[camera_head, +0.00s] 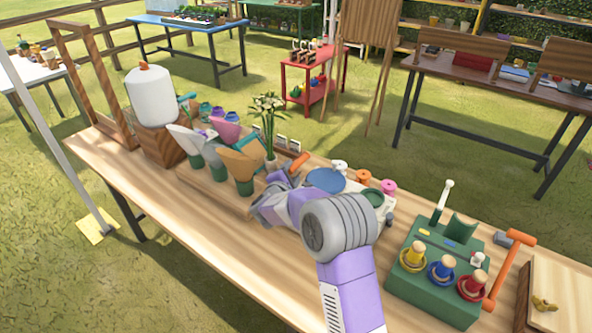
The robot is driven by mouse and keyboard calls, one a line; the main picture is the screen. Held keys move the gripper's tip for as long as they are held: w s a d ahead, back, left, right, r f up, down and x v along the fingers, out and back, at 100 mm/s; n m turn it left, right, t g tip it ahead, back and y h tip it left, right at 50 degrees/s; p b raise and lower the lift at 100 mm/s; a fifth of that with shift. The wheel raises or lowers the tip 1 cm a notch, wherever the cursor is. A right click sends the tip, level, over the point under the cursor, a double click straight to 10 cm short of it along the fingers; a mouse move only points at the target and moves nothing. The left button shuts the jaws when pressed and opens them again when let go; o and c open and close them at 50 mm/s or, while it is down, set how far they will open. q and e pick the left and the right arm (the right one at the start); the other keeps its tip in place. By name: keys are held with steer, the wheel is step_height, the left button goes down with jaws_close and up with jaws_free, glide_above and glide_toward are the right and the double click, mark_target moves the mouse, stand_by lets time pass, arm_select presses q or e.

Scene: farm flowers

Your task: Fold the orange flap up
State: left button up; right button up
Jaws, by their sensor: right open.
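The orange flap (238,164) stands fanned out at the right end of a row of wrapped cones with dark green bases. A teal-green sheet (249,142) shows beside its upper right edge. My right gripper (264,203) is low over the table, just right of and in front of the orange flap's green base. It is open, but its fingertips are small and partly hidden by my purple wrist, so contact with the flap cannot be told. My left gripper is out of view.
A vase of white flowers (268,120) stands close behind the flap. A white cylinder on a wooden block (153,100) stands to the left. The table's front left is clear.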

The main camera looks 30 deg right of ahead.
mark_target(297, 164)
steer(key=x, duration=0.7)
steer(key=shift+s+b, duration=0.1)
steer(key=shift+b, duration=0.25)
jaws_close()
